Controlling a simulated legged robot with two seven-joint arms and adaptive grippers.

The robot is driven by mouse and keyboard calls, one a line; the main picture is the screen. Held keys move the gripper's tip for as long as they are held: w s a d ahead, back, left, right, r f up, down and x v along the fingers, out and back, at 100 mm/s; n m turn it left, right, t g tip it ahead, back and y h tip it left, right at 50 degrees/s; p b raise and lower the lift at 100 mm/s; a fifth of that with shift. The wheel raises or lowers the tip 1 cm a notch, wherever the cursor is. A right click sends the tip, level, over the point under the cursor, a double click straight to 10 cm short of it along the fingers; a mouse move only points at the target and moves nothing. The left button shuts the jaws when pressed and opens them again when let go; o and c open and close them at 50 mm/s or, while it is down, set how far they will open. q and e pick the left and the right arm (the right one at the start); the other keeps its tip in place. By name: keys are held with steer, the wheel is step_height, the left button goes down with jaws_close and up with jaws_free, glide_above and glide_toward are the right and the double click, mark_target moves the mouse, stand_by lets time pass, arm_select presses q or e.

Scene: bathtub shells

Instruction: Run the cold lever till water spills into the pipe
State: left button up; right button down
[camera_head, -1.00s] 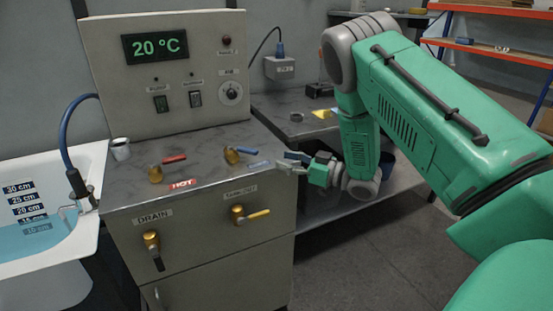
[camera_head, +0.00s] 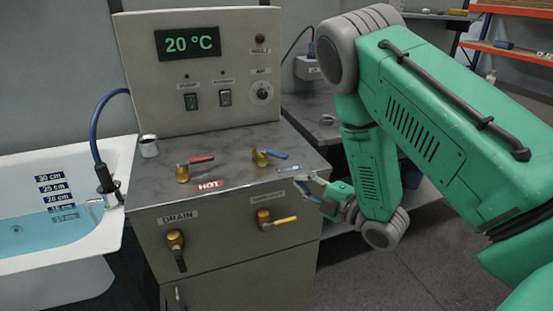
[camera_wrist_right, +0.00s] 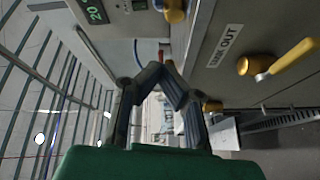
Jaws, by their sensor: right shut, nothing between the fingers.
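The cold lever (camera_head: 270,156), blue on a brass valve, lies on the cabinet top behind the COLD label (camera_head: 288,169). My right gripper (camera_head: 304,186) is at the cabinet's front edge, in front of and below that lever and apart from it. In the right wrist view my gripper's fingers (camera_wrist_right: 163,72) meet at the tips with nothing between them. The bathtub (camera_head: 122,165) holds blue water (camera_head: 45,228) near the lowest readable depth marks. A small grey pipe (camera_head: 95,207) is at the tub's inner right wall. My left gripper is out of view.
The red HOT lever (camera_head: 195,160) is left of the cold one. A yellow lever (camera_head: 280,221) and the DRAIN lever (camera_head: 178,252) are on the cabinet front (camera_head: 230,265). A panel (camera_head: 207,95) reads 20 °C. A cup (camera_head: 148,146) stands at the left.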

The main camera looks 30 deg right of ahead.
steer(key=n, duration=0.2)
glide_toward(272, 153)
steer(key=shift+h, duration=0.3)
steer(key=w+a, duration=0.1)
steer(key=a, duration=0.1)
steer(key=w+a, duration=0.4)
steer(key=shift+f, duration=0.3)
steer(key=shift+w+d+p, duration=0.15)
steer(key=shift+w+d, duration=0.1)
steer(key=shift+d, duration=0.3)
steer(key=shift+w+d+p, duration=0.15)
steer(key=shift+w+d, duration=0.05)
steer(key=shift+d, duration=0.4)
steer(key=shift+w+d, duration=0.25)
steer(key=shift+d, duration=0.4)
steer(key=shift+a, duration=0.1)
